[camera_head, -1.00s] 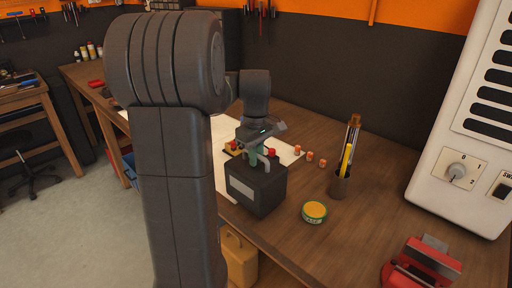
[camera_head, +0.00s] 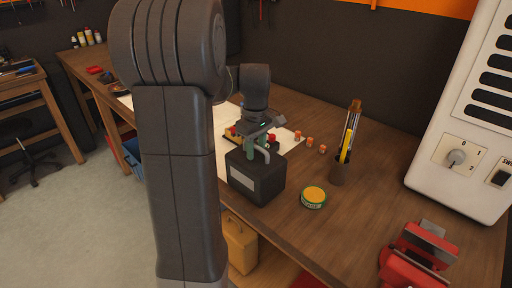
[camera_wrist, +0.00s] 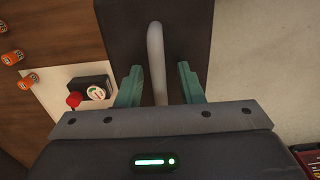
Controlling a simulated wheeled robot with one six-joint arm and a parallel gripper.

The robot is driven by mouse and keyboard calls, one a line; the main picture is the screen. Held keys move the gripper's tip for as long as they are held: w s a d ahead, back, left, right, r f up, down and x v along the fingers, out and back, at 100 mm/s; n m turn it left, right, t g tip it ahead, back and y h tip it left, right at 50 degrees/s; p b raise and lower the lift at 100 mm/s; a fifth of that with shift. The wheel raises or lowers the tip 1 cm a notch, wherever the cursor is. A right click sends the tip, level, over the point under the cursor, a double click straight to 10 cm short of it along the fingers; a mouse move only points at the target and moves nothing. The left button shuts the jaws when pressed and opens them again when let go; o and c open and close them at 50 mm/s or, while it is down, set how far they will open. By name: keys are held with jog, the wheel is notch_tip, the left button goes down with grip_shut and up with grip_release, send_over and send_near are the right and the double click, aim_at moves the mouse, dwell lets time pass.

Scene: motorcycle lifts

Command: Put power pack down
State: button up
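The power pack (camera_head: 257,180) is a black box with a grey label and a light grey handle on top. It stands upright on the wooden workbench (camera_head: 290,225), close to its front edge. My gripper (camera_head: 262,148) is right above the pack, with its green fingers down by the handle. In the wrist view the handle (camera_wrist: 157,60) passes between the two fingers of my gripper (camera_wrist: 160,78), with a gap on each side. The fingers are apart and do not appear to press on it. The pack's underside is hidden.
A white sheet (camera_head: 290,139) lies behind the pack, with a small box with a red knob (camera_wrist: 74,100) on it.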

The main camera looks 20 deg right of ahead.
notch_tip(320, 180, up, 12)
jog(key=shift+r, duration=0.15)
dwell(0.3)
notch_tip(320, 180, down, 12)
jog(key=shift+f, duration=0.1)
jog(key=shift+w+r, duration=0.1)
jog(key=shift+r, duration=1.05)
